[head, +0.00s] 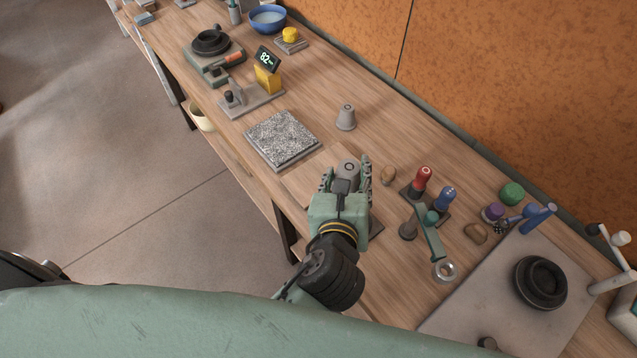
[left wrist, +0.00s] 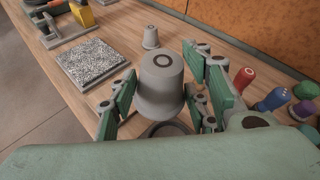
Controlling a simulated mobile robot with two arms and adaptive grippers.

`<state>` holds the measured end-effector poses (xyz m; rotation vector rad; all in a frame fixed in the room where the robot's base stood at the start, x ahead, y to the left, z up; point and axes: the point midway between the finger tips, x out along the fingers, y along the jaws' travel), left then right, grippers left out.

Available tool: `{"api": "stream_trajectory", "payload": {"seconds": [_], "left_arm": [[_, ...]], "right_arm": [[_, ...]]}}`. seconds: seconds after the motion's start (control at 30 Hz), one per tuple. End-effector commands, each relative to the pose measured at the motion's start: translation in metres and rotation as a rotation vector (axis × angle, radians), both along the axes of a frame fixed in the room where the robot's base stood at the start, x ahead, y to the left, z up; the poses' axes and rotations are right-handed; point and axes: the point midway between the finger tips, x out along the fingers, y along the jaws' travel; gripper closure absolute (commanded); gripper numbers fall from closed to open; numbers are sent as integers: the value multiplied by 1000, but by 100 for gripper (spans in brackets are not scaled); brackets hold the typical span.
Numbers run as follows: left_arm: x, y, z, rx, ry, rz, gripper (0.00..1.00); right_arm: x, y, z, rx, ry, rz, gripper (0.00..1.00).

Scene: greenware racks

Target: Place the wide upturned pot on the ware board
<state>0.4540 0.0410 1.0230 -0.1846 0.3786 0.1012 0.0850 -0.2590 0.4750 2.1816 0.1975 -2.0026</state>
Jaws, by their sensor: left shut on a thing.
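The wide upturned pot, grey with a dark ring on its top, is between the fingers of my left gripper (head: 346,172). It shows at the fingertips in the head view (head: 348,168) and large in the left wrist view (left wrist: 161,85). The left gripper is shut on it, and the pot is upright. A dark round base (left wrist: 166,129) shows just below the pot; I cannot tell whether they touch. A pale flat wooden board (head: 301,187), which looks like the ware board, lies left of the gripper, partly hidden by it. My right gripper is not in view.
A narrower upturned grey pot (head: 346,118) stands behind the gripper. A speckled slab (head: 283,138) lies to the left. Red (head: 421,180) and blue (head: 446,198) handled tools stand to the right, near a green arm with a ring (head: 443,270). Bare tabletop lies around the narrower pot.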

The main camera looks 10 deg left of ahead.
Motion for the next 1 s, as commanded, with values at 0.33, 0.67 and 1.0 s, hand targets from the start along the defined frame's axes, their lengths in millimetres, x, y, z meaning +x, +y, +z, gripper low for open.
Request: {"api": "stream_trajectory", "payload": {"seconds": [0.33, 0.67, 1.0], "left_arm": [[26, 54, -33, 5, 0, -2, 85], [53, 98, -64, -2, -1, -3, 85], [54, 100, -104, -5, 1, -2, 85]], "right_arm": [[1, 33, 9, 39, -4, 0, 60], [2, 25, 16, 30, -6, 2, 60], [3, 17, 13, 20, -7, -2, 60]]}}
